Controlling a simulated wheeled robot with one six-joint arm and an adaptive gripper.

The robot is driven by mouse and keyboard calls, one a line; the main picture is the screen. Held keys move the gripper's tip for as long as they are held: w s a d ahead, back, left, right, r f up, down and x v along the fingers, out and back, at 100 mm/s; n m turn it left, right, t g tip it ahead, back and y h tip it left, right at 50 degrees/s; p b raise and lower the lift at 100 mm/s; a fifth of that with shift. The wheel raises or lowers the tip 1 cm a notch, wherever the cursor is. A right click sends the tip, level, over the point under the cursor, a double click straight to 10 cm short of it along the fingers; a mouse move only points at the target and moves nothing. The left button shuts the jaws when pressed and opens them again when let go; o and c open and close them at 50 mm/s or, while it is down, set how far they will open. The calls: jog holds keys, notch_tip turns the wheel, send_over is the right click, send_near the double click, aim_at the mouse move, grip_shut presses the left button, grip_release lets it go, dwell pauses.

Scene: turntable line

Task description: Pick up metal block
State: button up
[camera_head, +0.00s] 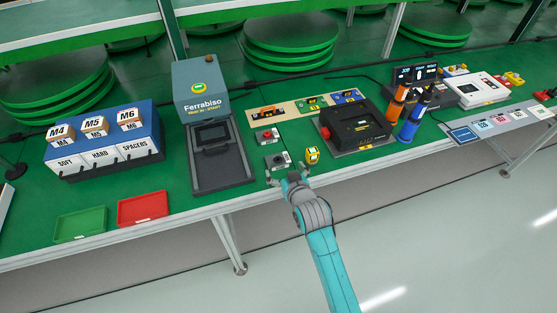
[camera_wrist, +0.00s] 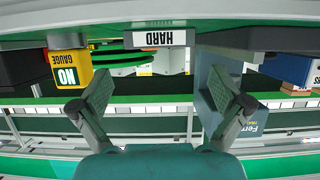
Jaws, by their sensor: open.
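A small dark grey piece (camera_head: 275,162) lies on the green table just beyond my gripper, with a white label at its right. It looks like the metal block, but it is too small to be sure. In the wrist view, a white plate reading HARD (camera_wrist: 160,38) shows high between the fingers; the piece itself is not clear there. My gripper (camera_head: 290,177) is over the table's front edge, its fingers apart and empty. In the wrist view, the gripper (camera_wrist: 162,92) shows both fingers spread wide.
A yellow NO GAUGE block (camera_head: 312,155) stands close right of the grey piece; it also shows in the wrist view (camera_wrist: 67,73). A red piece (camera_head: 266,137) lies behind. The Ferrabiso machine (camera_head: 221,155) stands left, a black fixture (camera_head: 357,124) right. Green (camera_head: 80,224) and red (camera_head: 143,207) trays lie front left.

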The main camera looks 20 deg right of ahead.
aim_at(278, 159)
jog(key=shift+x, duration=3.8)
jog(key=c, duration=1.1)
